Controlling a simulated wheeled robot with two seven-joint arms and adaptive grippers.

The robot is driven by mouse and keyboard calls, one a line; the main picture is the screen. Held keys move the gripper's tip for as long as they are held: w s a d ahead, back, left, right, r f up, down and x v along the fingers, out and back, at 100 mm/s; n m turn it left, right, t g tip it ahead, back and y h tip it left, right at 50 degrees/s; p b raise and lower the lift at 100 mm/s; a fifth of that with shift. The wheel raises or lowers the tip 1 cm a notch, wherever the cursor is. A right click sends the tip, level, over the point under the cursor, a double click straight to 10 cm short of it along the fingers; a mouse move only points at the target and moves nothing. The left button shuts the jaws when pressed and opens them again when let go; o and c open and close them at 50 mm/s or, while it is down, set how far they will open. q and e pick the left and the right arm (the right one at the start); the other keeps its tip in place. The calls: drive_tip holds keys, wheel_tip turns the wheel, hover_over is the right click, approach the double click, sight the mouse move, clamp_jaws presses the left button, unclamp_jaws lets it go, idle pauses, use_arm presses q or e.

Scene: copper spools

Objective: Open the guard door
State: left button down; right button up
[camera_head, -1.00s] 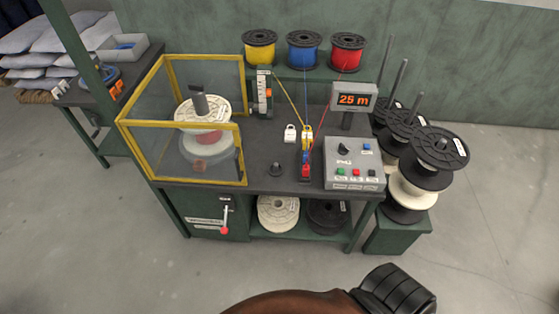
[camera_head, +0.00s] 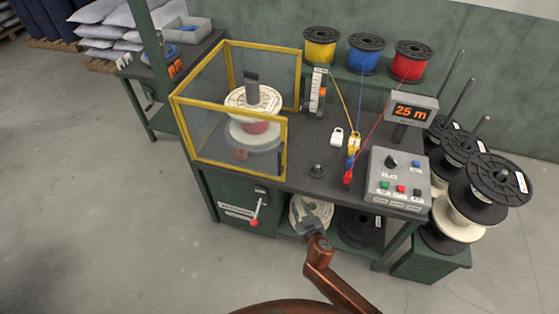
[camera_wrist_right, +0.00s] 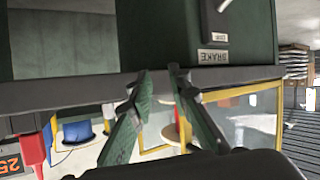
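The guard is a yellow-framed clear box (camera_head: 230,104) at the left of the bench in the head view. Its front panel stands in place, and the guard looks closed. A white spool (camera_head: 252,97) is inside it. My right gripper (camera_head: 309,206) is in front of the bench's front edge, to the lower right of the guard, apart from it. In the right wrist view its two fingers (camera_wrist_right: 162,74) are spread with nothing between them. The yellow frame (camera_wrist_right: 243,90) shows beyond them, partly hidden by the fingers. My left gripper is not in view.
A control box (camera_head: 397,179) and a display (camera_head: 411,112) reading 25 m stand at the right of the bench. A red-knobbed lever (camera_head: 254,222) is below the guard. Stacked spools (camera_head: 490,180) stand at the right. Open floor lies at the front left.

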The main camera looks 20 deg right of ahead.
drive_tip(key=w+a+r+t, duration=0.1)
drive_tip(key=a+r+t, duration=0.25)
drive_tip(key=r, duration=1.15)
drive_tip(key=m+t+y, duration=0.1)
approach(280, 161)
drive_tip(key=w, duration=0.3)
drive_tip(key=shift+m, duration=0.3)
drive_tip(key=w+b, duration=0.1)
drive_tip(key=w, duration=0.5)
drive_tip(key=shift+w+f, duration=0.1)
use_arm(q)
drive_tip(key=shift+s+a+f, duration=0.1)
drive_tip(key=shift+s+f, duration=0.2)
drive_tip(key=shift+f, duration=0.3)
use_arm(e)
drive_tip(key=shift+w+d, duration=0.1)
drive_tip(key=shift+w, duration=0.65)
drive_tip(key=shift+c, duration=0.2)
clamp_jaws()
